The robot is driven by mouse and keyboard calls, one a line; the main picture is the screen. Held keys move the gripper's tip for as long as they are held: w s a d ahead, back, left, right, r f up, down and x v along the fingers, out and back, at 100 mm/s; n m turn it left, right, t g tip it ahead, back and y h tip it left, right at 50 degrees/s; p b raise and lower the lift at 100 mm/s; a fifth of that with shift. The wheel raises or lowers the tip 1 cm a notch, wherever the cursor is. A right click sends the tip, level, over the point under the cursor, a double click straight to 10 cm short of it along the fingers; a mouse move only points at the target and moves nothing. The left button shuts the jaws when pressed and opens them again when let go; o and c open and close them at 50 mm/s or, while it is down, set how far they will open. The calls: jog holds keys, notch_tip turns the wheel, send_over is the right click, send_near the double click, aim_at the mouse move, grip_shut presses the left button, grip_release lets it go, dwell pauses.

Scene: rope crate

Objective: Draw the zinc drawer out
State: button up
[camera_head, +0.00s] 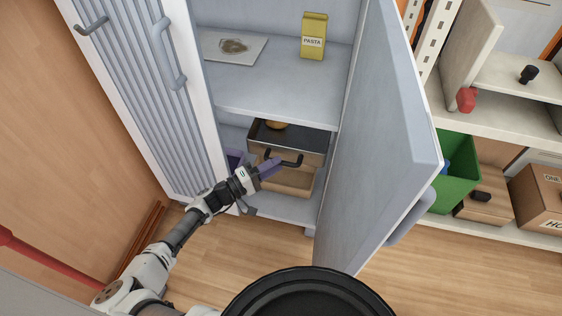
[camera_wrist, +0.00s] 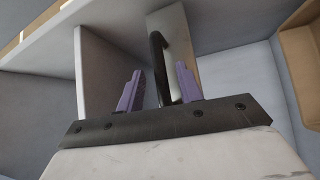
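The zinc drawer (camera_head: 312,158) sits low in the open cabinet, below the shelf, with a dark bar handle (camera_head: 291,162) on its front. Its dark inside shows from above, with a round orange-brown thing (camera_head: 277,125) in it. My gripper (camera_head: 270,168) reaches the handle from the lower left. In the wrist view the two purple fingers (camera_wrist: 160,80) are apart. The dark handle (camera_wrist: 157,55) stands between them, with gaps visible on both sides. The metal front (camera_wrist: 182,45) is behind it. How deep the handle lies between the fingers is unclear.
The cabinet's blue-grey door (camera_head: 385,150) stands open on the right. A ribbed panel with handles (camera_head: 130,90) is on the left. A green bin (camera_head: 455,180) stands beyond the door. Floor in front is open.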

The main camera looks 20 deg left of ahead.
jog(key=shift+x, duration=1.45)
jog(key=shift+c, duration=0.4)
grip_shut()
